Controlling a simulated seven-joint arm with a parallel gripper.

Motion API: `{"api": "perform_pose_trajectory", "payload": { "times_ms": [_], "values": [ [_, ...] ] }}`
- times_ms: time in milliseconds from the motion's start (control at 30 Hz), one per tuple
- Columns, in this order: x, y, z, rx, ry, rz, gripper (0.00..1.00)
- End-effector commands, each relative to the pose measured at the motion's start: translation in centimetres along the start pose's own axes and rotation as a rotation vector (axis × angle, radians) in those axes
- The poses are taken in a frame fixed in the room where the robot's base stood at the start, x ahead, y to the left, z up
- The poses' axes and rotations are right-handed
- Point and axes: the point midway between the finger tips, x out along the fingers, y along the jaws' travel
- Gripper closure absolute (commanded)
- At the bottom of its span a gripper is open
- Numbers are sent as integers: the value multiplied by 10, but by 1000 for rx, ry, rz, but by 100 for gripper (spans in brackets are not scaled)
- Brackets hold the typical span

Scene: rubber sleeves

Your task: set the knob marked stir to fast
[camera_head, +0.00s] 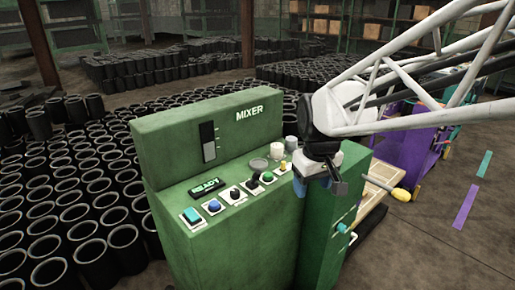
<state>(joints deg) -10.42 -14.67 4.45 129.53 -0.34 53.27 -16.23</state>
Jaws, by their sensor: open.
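The green mixer (225,245) stands in the middle with a sloped control panel. A dark rotary knob (235,193) sits on a light plate near the panel's middle. The labels are too small to read, so I cannot tell which one is marked stir. My gripper (336,181) is open and empty, pointing down at the panel's right end, apart from both dark controls and to their right.
The panel also holds a teal button (191,215), a blue button (214,205), a green button (267,177) and a lit READY display (206,187). A yellow-ended lever (400,194) juts out right. Black sleeves (70,235) crowd the left floor.

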Motion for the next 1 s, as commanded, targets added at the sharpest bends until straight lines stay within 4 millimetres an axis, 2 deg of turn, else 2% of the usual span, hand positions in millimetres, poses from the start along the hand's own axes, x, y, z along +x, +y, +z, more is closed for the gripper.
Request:
{"api": "perform_pose_trajectory", "payload": {
  "times_ms": [100, 467, 1000],
  "values": [
    [9, -6, -28, -61, -13, -8, 38],
    [40, -28, -108, -240, -45, -29, 38],
    [108, -82, -218, -506, -90, -63, 38]
  ]
}}
